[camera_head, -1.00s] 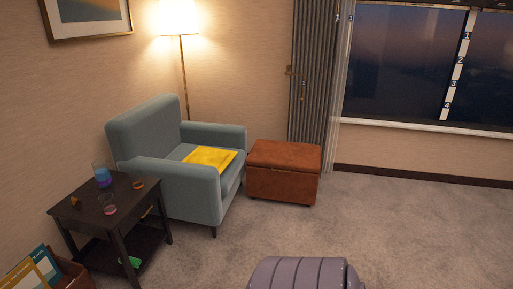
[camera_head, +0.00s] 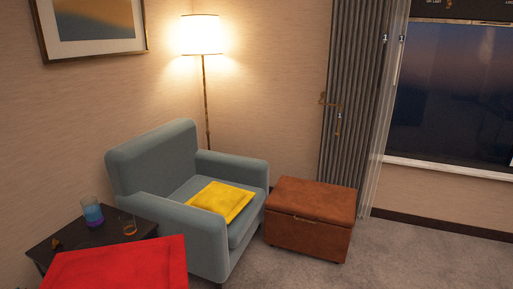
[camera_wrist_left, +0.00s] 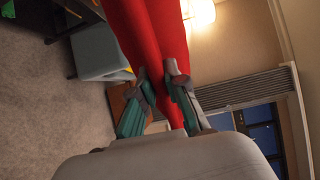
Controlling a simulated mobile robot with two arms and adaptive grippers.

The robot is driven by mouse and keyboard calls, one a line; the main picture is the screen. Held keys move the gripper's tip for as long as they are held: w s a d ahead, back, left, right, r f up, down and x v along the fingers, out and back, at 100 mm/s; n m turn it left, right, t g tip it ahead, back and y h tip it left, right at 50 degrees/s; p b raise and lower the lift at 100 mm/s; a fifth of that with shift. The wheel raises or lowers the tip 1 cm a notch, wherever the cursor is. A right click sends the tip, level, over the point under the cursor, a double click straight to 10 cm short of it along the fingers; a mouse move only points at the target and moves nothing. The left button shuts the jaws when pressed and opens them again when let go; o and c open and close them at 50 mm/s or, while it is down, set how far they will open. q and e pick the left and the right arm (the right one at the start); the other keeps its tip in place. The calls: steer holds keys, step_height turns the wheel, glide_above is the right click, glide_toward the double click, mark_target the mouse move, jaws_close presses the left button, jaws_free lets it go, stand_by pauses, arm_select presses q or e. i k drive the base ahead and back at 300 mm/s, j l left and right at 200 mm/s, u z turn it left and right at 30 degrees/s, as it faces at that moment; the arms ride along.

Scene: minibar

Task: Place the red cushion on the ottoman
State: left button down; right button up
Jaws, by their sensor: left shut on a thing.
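The red cushion (camera_head: 118,266) shows at the lower left of the head view, in front of the side table. In the left wrist view the red cushion (camera_wrist_left: 158,45) is between the fingers of my left gripper (camera_wrist_left: 160,95), which is shut on it. The ottoman (camera_head: 311,217) is a brown leather box standing on the carpet to the right of the armchair. Its top is bare. The cushion is held nearer to me than the ottoman and to its left. My left gripper is outside the head view. My right gripper is in neither view.
A blue-grey armchair (camera_head: 152,168) holds a yellow cushion (camera_head: 221,201) on its seat. A dark side table (camera_head: 62,255) with glasses, including a blue one (camera_head: 92,213), is partly behind the red cushion. A floor lamp (camera_head: 206,110) stands behind the armchair. Carpet (camera_head: 400,260) is free at the right.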

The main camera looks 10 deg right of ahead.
mark_target(313, 195)
steer(key=i+l+z, duration=0.45)
steer(key=i+z, duration=0.6)
steer(key=i, duration=0.15)
